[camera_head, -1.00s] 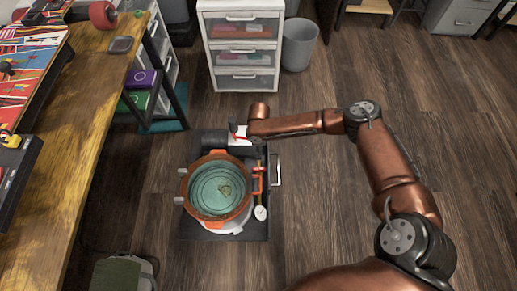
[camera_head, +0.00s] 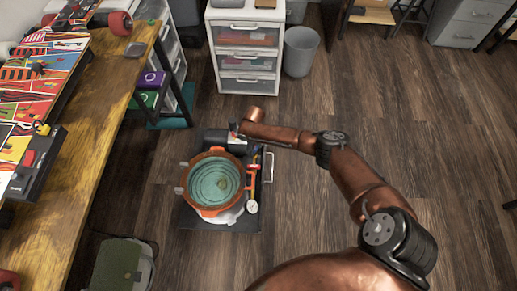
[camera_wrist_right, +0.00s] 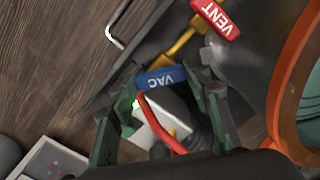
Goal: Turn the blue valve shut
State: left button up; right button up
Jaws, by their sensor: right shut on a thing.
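The blue valve handle (camera_wrist_right: 160,78), lettered VAC, sits between the two green fingers of my right gripper (camera_wrist_right: 160,72) in the right wrist view. The fingers are shut on it. The red VENT handle (camera_wrist_right: 216,18) is farther up and to the right, on the same brass fitting (camera_wrist_right: 182,46). In the head view the pump set stands on the floor, with an orange-rimmed pot (camera_head: 213,184) and a round gauge (camera_head: 252,206) at its right. My right arm reaches it from the right; the jaws are too small to read there. My left gripper is out of view.
A dark base plate (camera_head: 195,219) with a metal handle (camera_head: 269,167) carries the pump set. A wooden bench (camera_head: 85,150) runs along the left. A drawer unit (camera_head: 245,45) and grey bin (camera_head: 299,52) stand behind. The floor at right is open.

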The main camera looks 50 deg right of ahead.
jog(key=m+p, duration=0.2)
jog(key=m, duration=0.3)
jog(key=shift+a+m, duration=0.1)
jog(key=shift+m, duration=0.2)
jog(key=m+p, duration=0.1)
jog(key=m, duration=0.1)
jog(key=shift+m, duration=0.3)
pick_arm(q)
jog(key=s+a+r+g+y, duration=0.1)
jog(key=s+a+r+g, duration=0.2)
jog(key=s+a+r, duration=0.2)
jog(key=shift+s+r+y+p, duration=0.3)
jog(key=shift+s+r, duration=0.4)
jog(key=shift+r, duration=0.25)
pick_arm(e)
jog(key=shift+m, duration=1.4)
jog(key=o, duration=1.2)
jog(key=shift+c, duration=0.2)
